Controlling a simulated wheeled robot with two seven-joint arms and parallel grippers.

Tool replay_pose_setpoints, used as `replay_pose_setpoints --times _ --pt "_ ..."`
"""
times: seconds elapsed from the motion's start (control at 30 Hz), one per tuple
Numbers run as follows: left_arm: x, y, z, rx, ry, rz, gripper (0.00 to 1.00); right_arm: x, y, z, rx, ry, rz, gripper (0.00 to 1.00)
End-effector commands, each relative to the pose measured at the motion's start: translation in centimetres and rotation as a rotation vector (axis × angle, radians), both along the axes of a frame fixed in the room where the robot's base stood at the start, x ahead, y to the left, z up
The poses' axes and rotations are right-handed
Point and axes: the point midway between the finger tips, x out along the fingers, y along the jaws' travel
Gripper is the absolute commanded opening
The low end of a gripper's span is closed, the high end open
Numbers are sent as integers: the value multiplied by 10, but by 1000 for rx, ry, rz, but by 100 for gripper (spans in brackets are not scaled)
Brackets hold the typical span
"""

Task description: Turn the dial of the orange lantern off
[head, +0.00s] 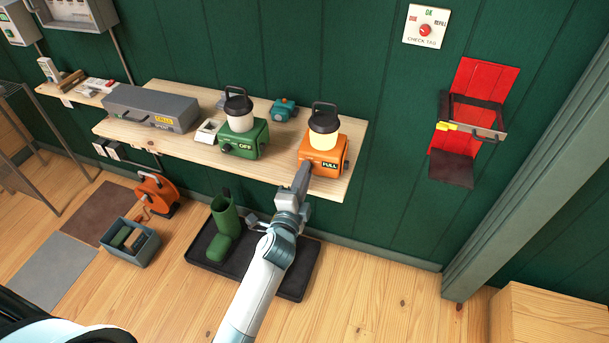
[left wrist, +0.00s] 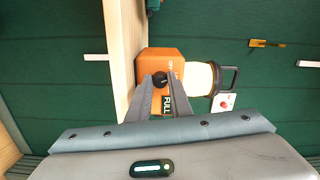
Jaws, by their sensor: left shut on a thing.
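The orange lantern (head: 320,156) stands near the right end of the wooden shelf, with a dark handle on top, a pale yellow lit-looking globe (head: 323,140) and a FULL label (head: 330,165). My left gripper (head: 303,170) reaches its front from below. In the left wrist view, the gripper (left wrist: 161,88) has its fingers on both sides of the black dial (left wrist: 160,79), shut on it, in front of the orange body (left wrist: 166,61). In the head view the fingers hide the dial. My right gripper is out of view.
A green lantern (head: 242,141) labelled OFF, with a white globe, stands left on the shelf (head: 300,190), near a grey case (head: 150,108) and a small blue item (head: 283,110). A red wall box (head: 466,120) hangs right.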

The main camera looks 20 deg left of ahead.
Motion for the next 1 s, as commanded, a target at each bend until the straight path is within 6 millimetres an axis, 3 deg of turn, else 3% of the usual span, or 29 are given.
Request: replay_pose_setpoints --times 0.6,1.0 --pt "0 0 -2 -525 -14 1 0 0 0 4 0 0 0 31" --pt "0 -1 -3 -637 -17 0 0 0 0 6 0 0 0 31"
